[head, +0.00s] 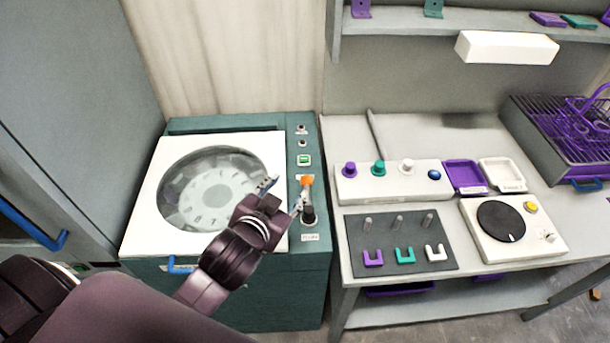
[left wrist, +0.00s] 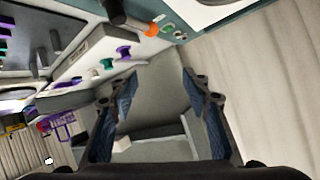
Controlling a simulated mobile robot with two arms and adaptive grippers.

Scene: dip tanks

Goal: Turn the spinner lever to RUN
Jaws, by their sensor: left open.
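The spinner (head: 225,276) is a teal cabinet with a white top and a round clear lid. On its right-hand panel is the lever, with an orange end (head: 306,180) and a black knob-like part (head: 309,214) below it. A small label sits under the black part, too small to read. My left gripper (head: 283,194) is open and empty, just left of the lever. I cannot tell whether it touches it. In the left wrist view, the orange end (left wrist: 152,30) shows beyond the open fingers (left wrist: 160,75), apart from them. My right gripper is not in view.
A green button (head: 304,160) sits above the lever. To the right, a grey bench (head: 440,283) holds a white box with coloured knobs (head: 390,186), a peg board (head: 400,265) and a dial unit (head: 515,250). A shelf (head: 400,25) hangs above.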

